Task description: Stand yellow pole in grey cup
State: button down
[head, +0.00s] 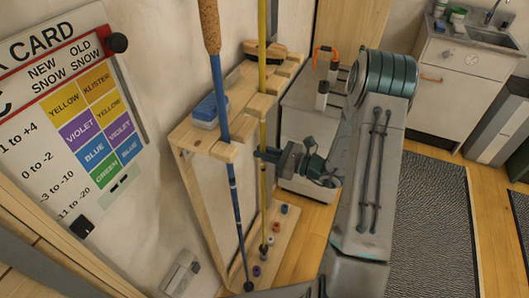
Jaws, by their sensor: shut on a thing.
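The yellow pole (262,75) stands nearly upright at the wooden rack, running from the top edge of the head view down toward the base board. My gripper (265,154) is shut on the pole below the rack's notched top bar. The pole's lower end, with a dark basket, is close to the row of small cups on the base board. A small greyish cup (270,240) shows beside that end. The parts are too small to tell whether the tip is in a cup, above one or beside it.
A blue pole (222,120) with a cork grip leans in the wooden rack (184,135) to the left. A blue-and-white block (207,111) and a brush (264,50) lie on top. Other small cups include a purple one (257,271). A wax card hangs left.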

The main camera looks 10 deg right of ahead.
jog(key=shift+f, duration=0.1)
dwell(0.6)
jog(key=shift+f+b, duration=2.7)
jog(key=shift+f, duration=0.5)
jog(key=c, duration=1.3)
grip_release()
jog(key=shift+c, duration=0.2)
jog(key=shift+d, duration=0.15)
jog(key=v, duration=1.3)
jog(key=shift+s+d, duration=0.2)
jog(key=shift+d, duration=0.05)
